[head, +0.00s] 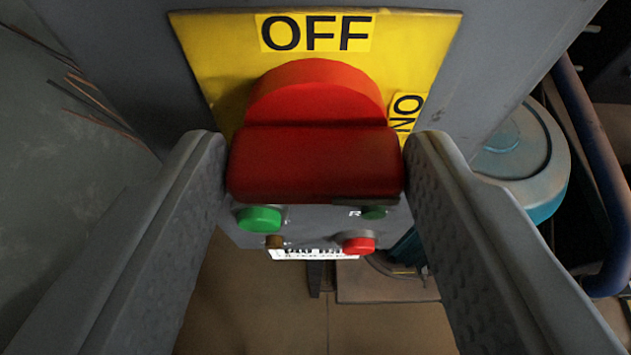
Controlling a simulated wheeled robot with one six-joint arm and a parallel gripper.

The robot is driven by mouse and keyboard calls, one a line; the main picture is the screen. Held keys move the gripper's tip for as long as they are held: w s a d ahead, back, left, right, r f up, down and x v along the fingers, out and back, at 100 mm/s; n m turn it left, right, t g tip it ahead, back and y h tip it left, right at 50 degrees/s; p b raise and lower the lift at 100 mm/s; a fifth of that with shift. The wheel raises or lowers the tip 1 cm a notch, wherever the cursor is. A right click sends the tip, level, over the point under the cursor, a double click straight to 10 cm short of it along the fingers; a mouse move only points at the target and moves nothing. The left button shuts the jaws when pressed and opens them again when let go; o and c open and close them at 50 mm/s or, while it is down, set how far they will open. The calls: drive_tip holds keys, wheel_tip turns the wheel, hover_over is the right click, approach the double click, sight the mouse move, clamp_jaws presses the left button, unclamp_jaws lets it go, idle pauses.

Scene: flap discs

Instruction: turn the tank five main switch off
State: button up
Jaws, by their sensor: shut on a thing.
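The main switch has a large red handle (315,165) in front of a red round base (316,92). It is mounted on a yellow plate (215,50) on a grey cabinet. The handle's bar lies level across the picture. An OFF label (316,33) is at the top of the plate, and a sideways ON label (405,111) is to the right of the base. My gripper (314,165) has one finger at each end of the handle and is shut on it. The lower end of the plate is hidden behind the handle.
Below the handle are a green button (259,218), a red button (358,246) and a small dark green one (373,212). A teal round thing (520,150) and a blue pipe (597,180) are at the right. Tiled floor shows below.

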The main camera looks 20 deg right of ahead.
drive_tip(key=shift+n, duration=0.3)
drive_tip(key=shift+w+a+n+h, duration=0.1)
drive_tip(key=shift+a+n+h, duration=0.2)
drive_tip(key=shift+n+h, duration=0.6)
drive_tip(key=n+h, duration=0.1)
drive_tip(key=n, duration=0.1)
drive_tip(key=n+h, duration=0.1)
drive_tip(key=n, duration=0.1)
drive_tip(key=shift+w+a+f+g+h, duration=0.1)
drive_tip(key=shift+a+f+g+h, duration=0.15)
drive_tip(key=shift+g+h, duration=0.05)
drive_tip(key=n+h, duration=0.1)
drive_tip(key=n, duration=0.2)
drive_tip(key=shift+a+f+h, duration=0.1)
drive_tip(key=shift+f+h, duration=0.15)
drive_tip(key=shift+h, duration=0.15)
drive_tip(key=shift+f+n+t+h, duration=0.15)
drive_tip(key=shift+n+t+h, duration=0.15)
drive_tip(key=shift+n, duration=0.65)
drive_tip(key=shift+f+n+t+h, duration=0.15)
drive_tip(key=shift+n+t, duration=0.25)
drive_tip(key=shift+n, duration=0.55)
drive_tip(key=o, duration=1)
drive_tip(key=shift+a, duration=0.1)
